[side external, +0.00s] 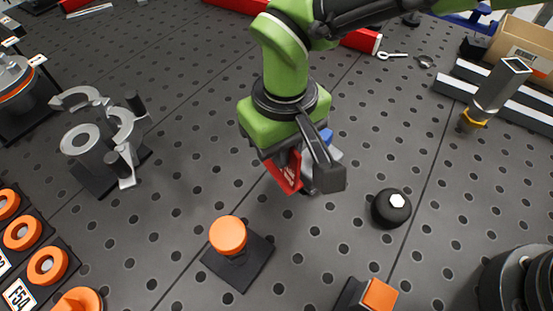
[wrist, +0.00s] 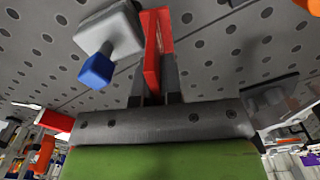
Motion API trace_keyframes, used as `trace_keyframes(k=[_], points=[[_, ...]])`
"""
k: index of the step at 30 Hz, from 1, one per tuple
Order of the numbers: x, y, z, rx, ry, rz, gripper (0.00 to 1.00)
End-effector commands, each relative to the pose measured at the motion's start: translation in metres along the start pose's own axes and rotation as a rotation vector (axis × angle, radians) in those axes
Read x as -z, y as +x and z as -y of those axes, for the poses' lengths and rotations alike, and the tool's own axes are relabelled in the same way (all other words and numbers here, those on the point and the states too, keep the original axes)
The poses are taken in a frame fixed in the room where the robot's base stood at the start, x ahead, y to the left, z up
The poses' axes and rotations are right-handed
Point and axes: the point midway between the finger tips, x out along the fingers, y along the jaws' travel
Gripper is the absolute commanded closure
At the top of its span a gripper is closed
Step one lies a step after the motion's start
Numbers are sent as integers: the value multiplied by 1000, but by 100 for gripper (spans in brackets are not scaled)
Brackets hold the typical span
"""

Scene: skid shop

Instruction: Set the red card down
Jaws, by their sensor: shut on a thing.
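The red card (side external: 283,174) is held on edge in my gripper (side external: 298,172), low over the perforated grey table in the side external view. In the wrist view the red card (wrist: 153,50) stands between the two dark fingers of my gripper (wrist: 154,88), which are shut on it. Part of the card is hidden by the fingers and gripper body in the side view. I cannot tell whether its lower edge touches the table.
A grey block with a blue end (wrist: 97,68) is close beside the card. An orange-topped knob on a dark plate (side external: 228,235) stands in front. A black round knob (side external: 391,208) is to the right, and a grey clamp-like fixture (side external: 82,140) to the left. Bare table lies between them.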

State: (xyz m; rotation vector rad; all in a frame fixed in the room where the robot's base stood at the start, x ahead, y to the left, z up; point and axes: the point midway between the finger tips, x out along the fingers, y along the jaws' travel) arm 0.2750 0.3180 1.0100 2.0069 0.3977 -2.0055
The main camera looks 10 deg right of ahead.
Motion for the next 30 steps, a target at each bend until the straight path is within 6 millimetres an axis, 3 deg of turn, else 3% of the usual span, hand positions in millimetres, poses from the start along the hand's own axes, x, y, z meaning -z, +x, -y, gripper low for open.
trace_keyframes(k=[10, 21, 22, 25, 30], points=[[0, 40, 0, -1, 0, 0, 100], [0, 44, 0, 0, 0, -1, 100], [0, 44, 0, 1, 1, -1, 88], [0, 43, 0, 1, 0, -1, 68], [0, 43, 0, 0, 0, -1, 68]])
